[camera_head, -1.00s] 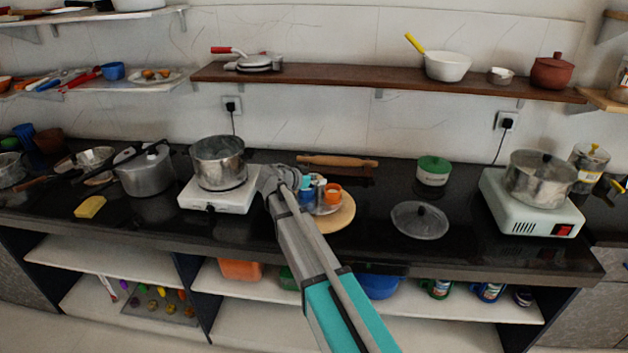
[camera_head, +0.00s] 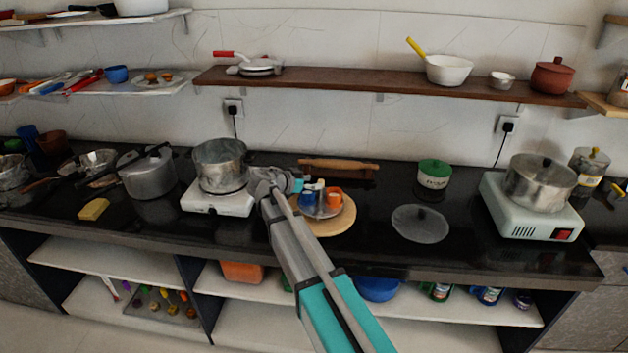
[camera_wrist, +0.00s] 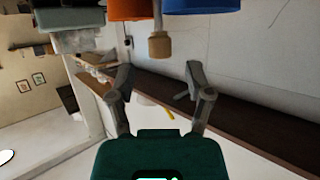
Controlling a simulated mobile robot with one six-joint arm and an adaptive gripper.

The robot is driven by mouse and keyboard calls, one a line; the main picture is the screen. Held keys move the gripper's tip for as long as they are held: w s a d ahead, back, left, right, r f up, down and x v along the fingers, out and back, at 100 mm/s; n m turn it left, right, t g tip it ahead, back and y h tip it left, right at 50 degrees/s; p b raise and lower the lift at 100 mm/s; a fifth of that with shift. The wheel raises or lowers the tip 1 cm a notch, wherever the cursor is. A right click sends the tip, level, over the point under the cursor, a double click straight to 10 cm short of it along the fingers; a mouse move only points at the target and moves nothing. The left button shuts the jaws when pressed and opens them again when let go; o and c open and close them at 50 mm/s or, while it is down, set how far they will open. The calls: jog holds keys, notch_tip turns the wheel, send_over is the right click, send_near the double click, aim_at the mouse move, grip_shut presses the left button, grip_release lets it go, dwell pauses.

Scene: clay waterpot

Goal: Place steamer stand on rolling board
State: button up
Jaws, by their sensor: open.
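A round wooden rolling board (camera_head: 338,229) lies on the black counter, right of my arm. A grey metal piece (camera_head: 322,211), which looks like the steamer stand, rests on the board with small blue and orange cups on or around it; the cups hide part of it. My gripper (camera_head: 297,184) is just left of and behind the cups, apart from them. In the wrist view my gripper (camera_wrist: 160,80) is open with nothing between its fingers. An orange cup (camera_wrist: 130,9) and a blue cup (camera_wrist: 200,6) show beyond it at the top edge.
A pot on a white stove (camera_head: 217,203) stands close left of my gripper. A rolling pin (camera_head: 338,164) lies behind the board. A glass lid (camera_head: 420,224) and a green-lidded pot (camera_head: 433,175) are to the right. A wooden shelf (camera_head: 350,80) hangs above.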

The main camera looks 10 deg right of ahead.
jog(key=p+v, duration=0.2)
jog(key=v, duration=0.6)
jog(key=shift+s+a+r+p, duration=0.2)
jog(key=shift+a+p, duration=0.1)
jog(key=shift+p, duration=0.1)
jog(key=shift+w, duration=0.1)
jog(key=s+d+f+n+g+y, duration=0.45)
jog(key=s+d+f, duration=0.4)
jog(key=s, duration=0.35)
jog(key=s+f+n+g+y, duration=0.1)
jog(key=s+f+n+y, duration=0.2)
jog(key=s+n+y, duration=0.4)
jog(key=s+n, duration=0.1)
jog(key=s, duration=0.5)
jog(key=shift+d+g+y, duration=0.35)
